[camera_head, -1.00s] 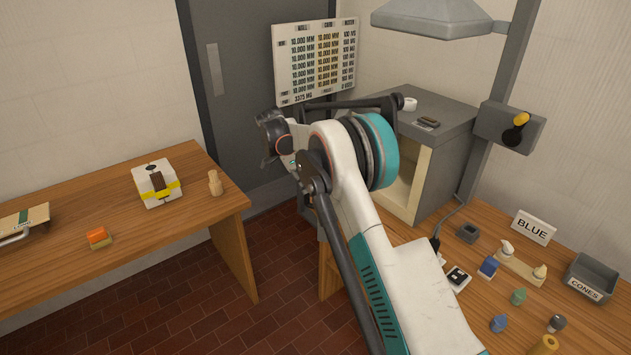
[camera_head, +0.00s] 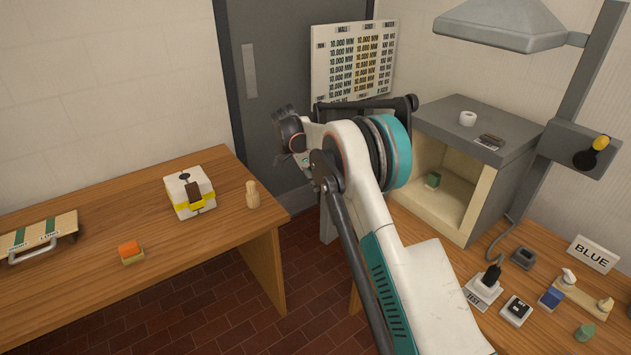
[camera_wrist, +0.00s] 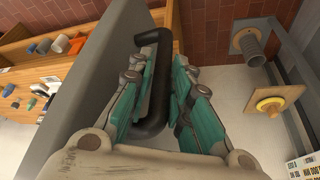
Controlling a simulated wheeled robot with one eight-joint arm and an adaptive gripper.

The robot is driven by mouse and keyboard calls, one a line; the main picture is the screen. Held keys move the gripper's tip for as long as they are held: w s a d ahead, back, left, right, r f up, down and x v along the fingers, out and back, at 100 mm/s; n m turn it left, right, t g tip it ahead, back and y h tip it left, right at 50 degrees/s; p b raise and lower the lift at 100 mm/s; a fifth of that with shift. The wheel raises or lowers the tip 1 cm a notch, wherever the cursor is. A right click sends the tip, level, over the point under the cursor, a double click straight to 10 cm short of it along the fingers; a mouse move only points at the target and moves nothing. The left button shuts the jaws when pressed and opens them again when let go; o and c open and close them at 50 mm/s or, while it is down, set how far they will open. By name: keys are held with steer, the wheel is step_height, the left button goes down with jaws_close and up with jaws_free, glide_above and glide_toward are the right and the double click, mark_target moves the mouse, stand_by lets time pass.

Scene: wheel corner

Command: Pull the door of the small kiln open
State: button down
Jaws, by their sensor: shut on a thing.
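The small kiln (camera_head: 484,128) is a grey box on the right-hand bench. In the wrist view the grey door (camera_wrist: 88,85) runs along the left, with a black bar handle (camera_wrist: 153,124). My gripper (camera_wrist: 160,65) is shut on this handle, one teal finger on each side of it. In the head view my arm hides most of the door, the handle and my fingertips.
A lamp-like hood (camera_head: 500,22) hangs above the kiln. The left table (camera_head: 100,270) holds a white box (camera_head: 189,192). Bare brick floor (camera_head: 220,320) lies between them.

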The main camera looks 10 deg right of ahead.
steer(key=shift+w+d+r, duration=0.1)
steer(key=shift+d+r, duration=0.05)
steer(key=shift+d, duration=0.45)
steer(key=c, duration=1.6)
jaws_free()
steer(key=shift+c, duration=0.2)
steer(key=shift+o, duration=0.5)
steer(key=shift+d, duration=0.2)
steer(key=shift+a, duration=0.1)
steer(key=v, duration=1.2)
steer(key=shift+a, duration=0.2)
